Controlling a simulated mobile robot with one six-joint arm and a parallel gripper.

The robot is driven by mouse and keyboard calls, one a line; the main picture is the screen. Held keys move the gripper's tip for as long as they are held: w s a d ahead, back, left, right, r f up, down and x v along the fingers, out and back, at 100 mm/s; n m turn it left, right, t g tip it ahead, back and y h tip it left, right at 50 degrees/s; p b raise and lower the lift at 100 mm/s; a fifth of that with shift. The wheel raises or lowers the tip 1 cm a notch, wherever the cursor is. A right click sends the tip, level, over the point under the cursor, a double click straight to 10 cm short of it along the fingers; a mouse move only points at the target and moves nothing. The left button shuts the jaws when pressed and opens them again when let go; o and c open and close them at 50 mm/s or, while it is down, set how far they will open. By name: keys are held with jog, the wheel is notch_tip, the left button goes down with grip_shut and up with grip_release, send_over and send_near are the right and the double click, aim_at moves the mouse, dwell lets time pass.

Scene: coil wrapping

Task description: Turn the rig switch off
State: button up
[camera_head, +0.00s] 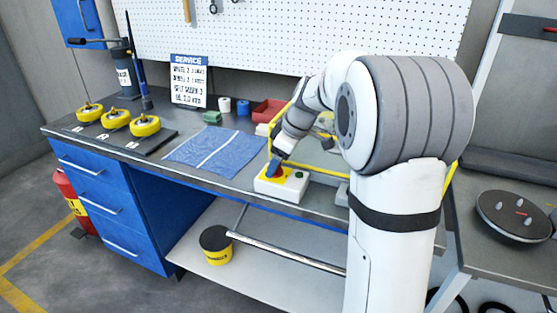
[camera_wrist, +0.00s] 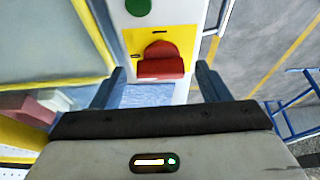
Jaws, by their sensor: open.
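The rig switch is a red knob (camera_wrist: 162,62) with a raised grip bar, on a yellow plate (camera_wrist: 134,42) of a white box. A green button (camera_wrist: 138,7) sits beside the plate. In the head view the white switch box (camera_head: 280,190) stands at the front edge of the bench, and my gripper largely hides the knob. My gripper (camera_head: 275,168) points down at the box. In the wrist view my gripper (camera_wrist: 161,70) is open, with one blue finger on each side of the red knob. I cannot tell whether either finger touches it.
Yellow coils (camera_head: 145,125) sit on a dark board at the bench's left. A blue cloth (camera_head: 213,152) lies left of the box. A yellow frame (camera_head: 330,172) stands close behind my gripper. A red bin (camera_head: 270,110) is farther back. A turntable (camera_head: 512,214) is at right.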

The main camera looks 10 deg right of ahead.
jog(key=v, duration=0.7)
jog(key=shift+r, duration=0.4)
jog(key=shift+s+d, duration=0.1)
jog(key=s+a+f+m+h+p, duration=0.1)
jog(key=s+m, duration=0.2)
jog(key=s, duration=0.5)
jog(key=s+a+f+m+h+p, duration=0.1)
jog(key=s+m, duration=0.3)
jog(key=s, duration=0.5)
jog(key=s+a+f+m+h+p, duration=0.1)
jog(key=s+f+m+p, duration=0.1)
jog(key=s, duration=0.7)
jog(key=shift+s+m+h+p, duration=0.25)
jog(key=shift+m+h+p, duration=0.15)
jog(key=shift+m+p, duration=0.5)
jog(key=shift+c, duration=0.2)
